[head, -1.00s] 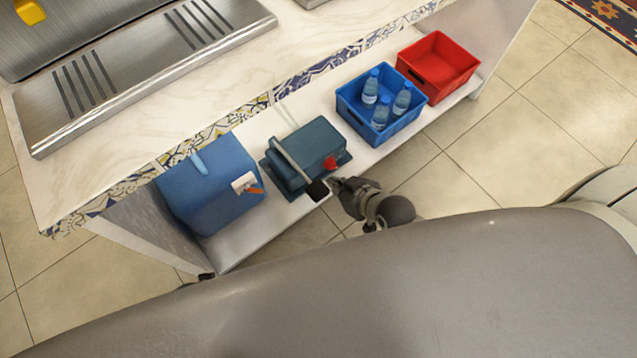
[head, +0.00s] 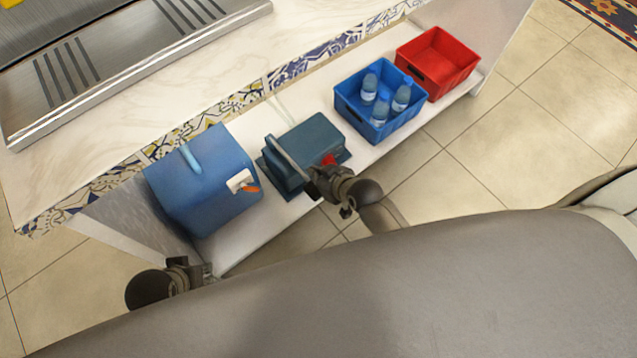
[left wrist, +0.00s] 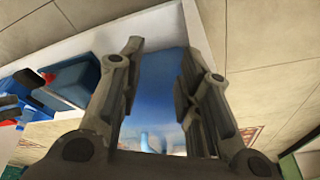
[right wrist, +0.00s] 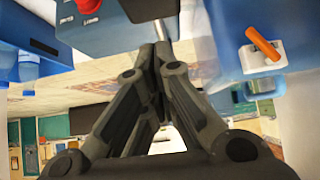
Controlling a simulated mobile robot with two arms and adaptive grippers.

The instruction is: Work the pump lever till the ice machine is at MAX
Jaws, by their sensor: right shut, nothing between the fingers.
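A dark teal pump box (head: 314,138) with a red knob (head: 329,160) stands on the low shelf. Its grey lever (head: 284,156) slants across the near left side of the box. My right gripper (head: 317,182) is shut and empty at the lever's black end, partly covering it. In the right wrist view the closed fingertips (right wrist: 157,48) are just under the black end (right wrist: 150,9); contact is unclear. My left gripper (head: 200,272) is at the shelf's near left end. In the left wrist view its fingers (left wrist: 158,52) are apart and empty. I see no MAX gauge.
A blue canister (head: 205,190) with a white tap and orange handle stands left of the pump. A blue crate (head: 391,130) with several bottles and a red crate (head: 455,84) stand to the right. The marble counter (head: 200,95) overhangs the shelf's back.

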